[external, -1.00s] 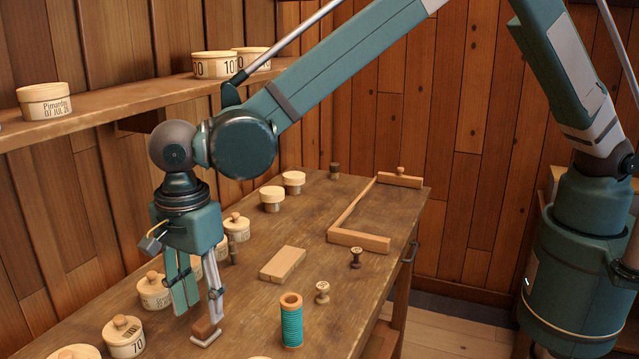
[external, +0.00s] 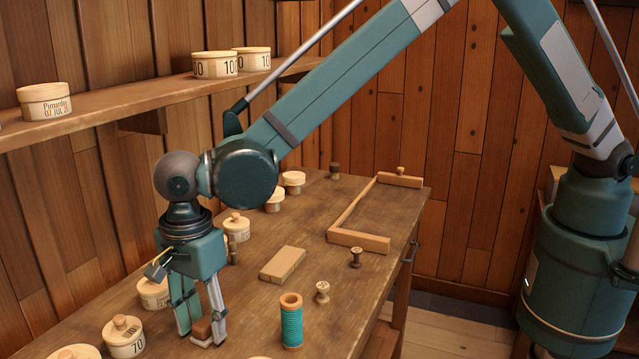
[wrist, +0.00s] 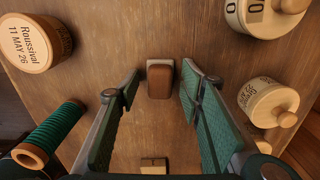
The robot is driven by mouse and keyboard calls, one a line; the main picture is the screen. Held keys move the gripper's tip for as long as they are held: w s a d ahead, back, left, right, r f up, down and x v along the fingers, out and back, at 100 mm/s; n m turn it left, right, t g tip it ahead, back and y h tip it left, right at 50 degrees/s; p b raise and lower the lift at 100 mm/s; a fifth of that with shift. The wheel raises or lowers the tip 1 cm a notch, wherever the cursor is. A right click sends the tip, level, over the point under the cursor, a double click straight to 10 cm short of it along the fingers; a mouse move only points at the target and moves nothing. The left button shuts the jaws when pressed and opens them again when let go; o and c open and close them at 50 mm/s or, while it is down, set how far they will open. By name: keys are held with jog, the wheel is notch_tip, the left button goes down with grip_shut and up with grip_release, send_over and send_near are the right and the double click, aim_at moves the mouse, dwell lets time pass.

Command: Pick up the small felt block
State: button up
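The small felt block (external: 202,328), brown with rounded edges, lies on the workbench (external: 255,310) near its front left part. In the wrist view my gripper (wrist: 160,88) is open, with one finger on each side of the block and a narrow gap on both sides. The fingers partly hide the block in the external view.
A teal thread spool (external: 291,322) stands to the right. Round lidded boxes (external: 124,337) line the bench's left side. A pale wooden block (external: 283,264), small spools (external: 322,291) and a wooden frame (external: 358,239) lie farther back. A shelf (external: 130,98) runs above.

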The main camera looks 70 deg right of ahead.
aim_at(203, 322)
jog(key=c, duration=0.9)
jog(key=shift+r, duration=0.15)
notch_tip(203, 322, up, 10)
jog(key=shift+f, duration=0.15)
dwell(0.6)
